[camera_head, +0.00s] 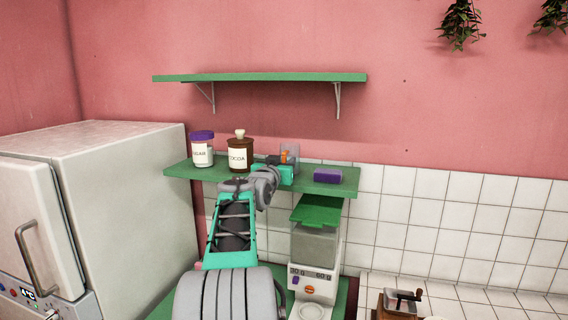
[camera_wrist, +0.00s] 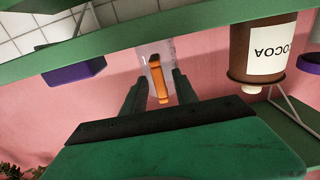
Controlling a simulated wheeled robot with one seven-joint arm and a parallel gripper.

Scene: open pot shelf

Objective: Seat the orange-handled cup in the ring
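The cup (camera_head: 290,152) is a pale, see-through grey cup standing on the lower green shelf. Its orange handle (camera_head: 284,157) faces my arm. My gripper (camera_head: 276,163) is at the shelf in front of the cup and partly hides it. In the wrist view the picture is upside down. There the orange handle (camera_wrist: 158,82) lies between the two fingers of my gripper (camera_wrist: 159,80), with a gap on each side. The fingers are apart, and the cup body (camera_wrist: 150,50) is just beyond them. I cannot make out a ring for certain.
A sugar jar (camera_head: 202,150) and a cocoa jar (camera_head: 240,156) stand left of the cup. A purple block (camera_head: 327,175) lies to its right. An upper green shelf (camera_head: 260,77) hangs above the lower shelf (camera_head: 190,172). A green-lidded machine (camera_head: 315,245) stands below.

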